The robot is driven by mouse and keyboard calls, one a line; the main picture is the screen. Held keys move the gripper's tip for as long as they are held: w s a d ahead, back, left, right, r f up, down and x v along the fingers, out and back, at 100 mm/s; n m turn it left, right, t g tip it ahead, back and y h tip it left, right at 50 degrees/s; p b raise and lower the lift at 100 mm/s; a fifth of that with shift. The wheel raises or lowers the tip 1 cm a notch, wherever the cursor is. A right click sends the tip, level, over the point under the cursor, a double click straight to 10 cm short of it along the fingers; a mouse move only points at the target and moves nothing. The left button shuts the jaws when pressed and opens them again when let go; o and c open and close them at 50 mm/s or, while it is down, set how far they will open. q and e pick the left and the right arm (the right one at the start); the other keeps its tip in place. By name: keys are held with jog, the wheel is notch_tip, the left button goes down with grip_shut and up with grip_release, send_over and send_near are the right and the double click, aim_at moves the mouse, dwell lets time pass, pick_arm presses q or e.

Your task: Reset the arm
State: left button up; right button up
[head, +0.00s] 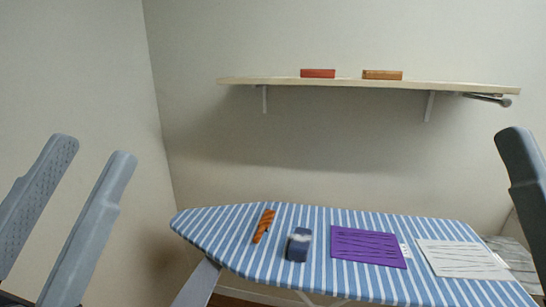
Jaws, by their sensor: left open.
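My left gripper (94,150) is at the left of the head view, with its two grey fingers apart and nothing between them. It is raised in front of the left wall, clear of the ironing board. Only one dark finger of my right gripper (519,168) shows at the right edge. The rest of it is outside the picture, so its opening cannot be told. It touches nothing that I can see.
The blue-striped ironing board (330,284) holds an orange item (263,226), a dark blue item (299,245), a purple towel (367,246) and a white towel (462,259). The wall shelf (350,81) holds a red item (318,73) and an orange-brown item (382,75).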

pick_arm(q)
jog(key=a+r+n+t+y+p, duration=0.1)
jog(key=a+r+n+y+p, duration=0.1)
jog(key=r+p, duration=1.7)
jog(key=s+a+r+n+t+y+p, duration=0.1)
jog(key=r+n+y+p, duration=0.3)
jog(key=r+p, duration=1.4)
notch_tip(320, 180, up, 2)
jog(key=shift+a+r+n+y+p, duration=0.15)
jog(key=shift+a+n+y+p, duration=0.2)
jog(key=shift+a, duration=0.3)
